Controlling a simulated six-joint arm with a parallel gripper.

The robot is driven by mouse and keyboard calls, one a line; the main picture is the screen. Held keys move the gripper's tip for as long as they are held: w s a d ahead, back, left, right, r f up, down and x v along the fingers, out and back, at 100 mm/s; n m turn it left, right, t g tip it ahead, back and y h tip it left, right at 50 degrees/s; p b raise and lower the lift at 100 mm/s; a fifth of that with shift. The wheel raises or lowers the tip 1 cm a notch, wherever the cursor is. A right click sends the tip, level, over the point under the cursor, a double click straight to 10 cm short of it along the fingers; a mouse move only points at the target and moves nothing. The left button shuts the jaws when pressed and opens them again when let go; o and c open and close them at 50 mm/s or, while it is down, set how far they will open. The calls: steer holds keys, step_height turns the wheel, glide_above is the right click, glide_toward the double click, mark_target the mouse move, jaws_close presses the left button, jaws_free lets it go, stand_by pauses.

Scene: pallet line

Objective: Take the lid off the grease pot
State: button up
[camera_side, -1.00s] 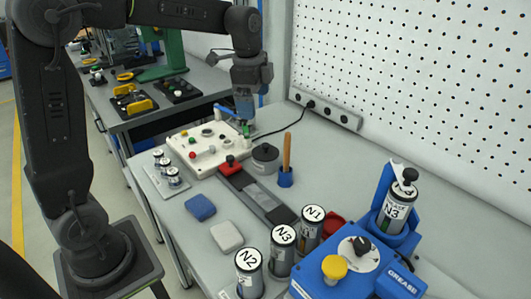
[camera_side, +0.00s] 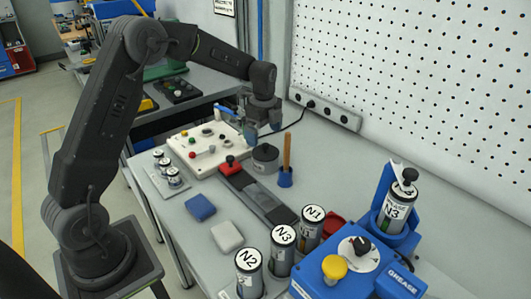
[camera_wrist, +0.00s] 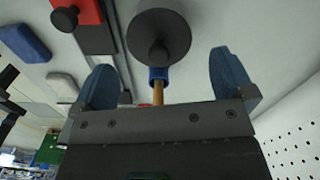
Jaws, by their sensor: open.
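The grease pot (camera_side: 265,165) is a short dark grey cylinder on the bench, with its lid on. The round grey lid (camera_wrist: 148,20) carries a dark knob in the wrist view. My gripper (camera_side: 256,135) is above and behind the pot in the side view, apart from it. In the wrist view my gripper (camera_wrist: 165,78) shows two blue fingers spread wide, with nothing between them touching either one. The lid lies ahead of the fingertips there.
A blue cup (camera_side: 286,177) with an upright wooden handle stands just right of the pot. A red block with a black knob (camera_side: 230,163) and a white control panel (camera_side: 200,150) are to the left. Several labelled canisters and a blue grease unit (camera_side: 330,285) stand in front.

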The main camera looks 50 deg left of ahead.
mark_target(264, 147)
steer(key=shift+s+d+f, duration=0.1)
steer(key=shift+d+f, duration=0.05)
steer(key=shift+f, duration=2.55)
steer(key=shift+c, duration=0.3)
steer(key=c, duration=0.6)
